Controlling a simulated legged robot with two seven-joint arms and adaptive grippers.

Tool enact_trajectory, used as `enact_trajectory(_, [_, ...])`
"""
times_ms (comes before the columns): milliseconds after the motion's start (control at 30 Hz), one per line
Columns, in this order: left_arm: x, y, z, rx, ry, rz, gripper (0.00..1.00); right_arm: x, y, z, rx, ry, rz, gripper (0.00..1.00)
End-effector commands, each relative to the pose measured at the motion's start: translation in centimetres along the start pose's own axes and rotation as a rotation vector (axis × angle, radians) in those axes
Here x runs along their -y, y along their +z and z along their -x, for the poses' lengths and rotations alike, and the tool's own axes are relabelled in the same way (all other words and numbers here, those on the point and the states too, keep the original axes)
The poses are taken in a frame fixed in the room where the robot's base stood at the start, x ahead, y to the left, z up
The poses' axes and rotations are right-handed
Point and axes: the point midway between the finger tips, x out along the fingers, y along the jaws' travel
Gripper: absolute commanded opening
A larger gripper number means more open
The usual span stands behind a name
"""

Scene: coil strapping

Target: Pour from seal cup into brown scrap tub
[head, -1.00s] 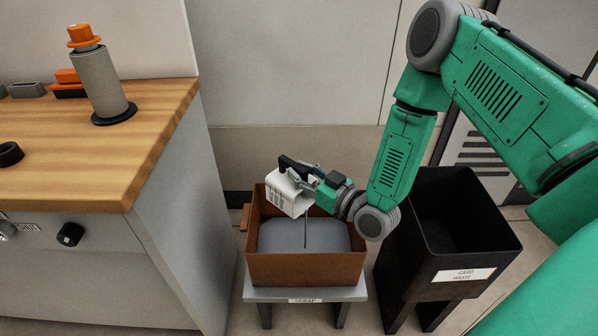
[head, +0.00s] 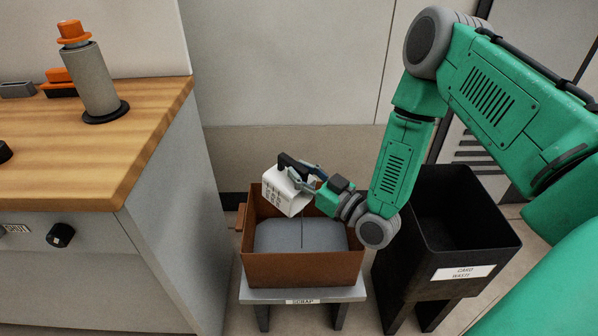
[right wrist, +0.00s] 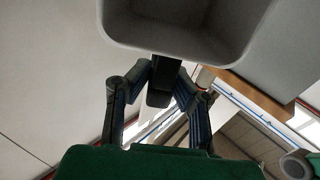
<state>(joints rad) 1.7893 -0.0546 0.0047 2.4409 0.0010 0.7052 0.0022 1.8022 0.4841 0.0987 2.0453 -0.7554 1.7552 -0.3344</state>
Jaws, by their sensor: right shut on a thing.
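The seal cup (head: 285,192) is white with dark print and hangs tilted over the back left part of the brown scrap tub (head: 300,268). My right gripper (head: 297,170) is shut on the cup's black handle, which also shows between the fingers in the right wrist view (right wrist: 160,85). That view looks into part of the cup's pale, bare inside (right wrist: 185,25); no seals can be made out there. The tub has a grey inner floor with a thin dark line on it. My left gripper is not in view.
The tub stands on a low grey stand (head: 303,295) labelled SCRAP. A black card waste bin (head: 462,240) stands close on its right. A wooden-topped bench (head: 130,150) is on the left, with a grey cylinder (head: 95,82) and orange-topped things on it.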

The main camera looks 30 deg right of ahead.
Motion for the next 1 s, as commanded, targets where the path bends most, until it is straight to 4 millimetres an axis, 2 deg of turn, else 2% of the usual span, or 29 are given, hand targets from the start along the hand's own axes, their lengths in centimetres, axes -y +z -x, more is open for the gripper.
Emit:
enact_trajectory(300, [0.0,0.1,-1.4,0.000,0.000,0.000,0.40,0.0,0.1,0.9,-0.071,0.001,0.000,0.00])
enact_trajectory(767, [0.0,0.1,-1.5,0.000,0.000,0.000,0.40,0.0,-0.1,1.1,-0.088,0.001,0.000,0.00])
enact_trajectory(1000, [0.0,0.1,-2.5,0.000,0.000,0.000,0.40,0.0,0.1,1.7,-0.133,0.001,-0.001,0.00])
